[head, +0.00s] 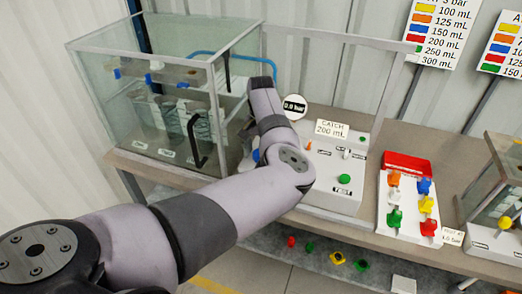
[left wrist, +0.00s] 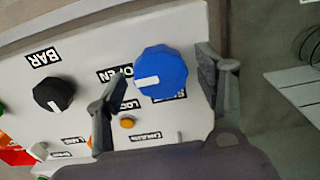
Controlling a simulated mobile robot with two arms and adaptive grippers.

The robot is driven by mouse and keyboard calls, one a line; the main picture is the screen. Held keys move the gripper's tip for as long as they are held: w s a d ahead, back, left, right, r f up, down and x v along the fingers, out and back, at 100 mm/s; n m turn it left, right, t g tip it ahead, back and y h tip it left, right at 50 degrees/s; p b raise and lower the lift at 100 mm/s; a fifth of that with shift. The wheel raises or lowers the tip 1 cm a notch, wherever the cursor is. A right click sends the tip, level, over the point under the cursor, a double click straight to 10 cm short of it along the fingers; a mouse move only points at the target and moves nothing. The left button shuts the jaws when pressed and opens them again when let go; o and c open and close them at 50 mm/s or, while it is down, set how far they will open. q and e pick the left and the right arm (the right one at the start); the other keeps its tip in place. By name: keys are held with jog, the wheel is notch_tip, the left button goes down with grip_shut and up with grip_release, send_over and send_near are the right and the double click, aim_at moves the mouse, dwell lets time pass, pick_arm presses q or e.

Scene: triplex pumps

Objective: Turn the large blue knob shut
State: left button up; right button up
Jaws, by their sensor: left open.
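The large blue knob (left wrist: 168,68) sits on a white panel in the left wrist view. Its white pointer mark faces left, towards the upside-down OPEN label (left wrist: 114,73). Another label beside its lower edge is partly covered. My left gripper (left wrist: 163,64) is open, with one finger on each side of the knob; I cannot tell whether either finger touches it. In the head view a small piece of blue (head: 256,155) shows beside my left arm, which hides most of that area and the gripper. My right gripper is not in view.
A black knob (left wrist: 53,94) and an orange button (left wrist: 127,123) sit near the blue knob. The white panel (head: 325,194) carries a green button (head: 344,179). A glass-walled case (head: 160,47) stands left, and a coloured valve board (head: 409,218) right.

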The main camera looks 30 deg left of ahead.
pick_arm(q)
jog(key=shift+s, duration=0.1)
jog(key=c, duration=1.2)
jog(key=shift+o, duration=0.2)
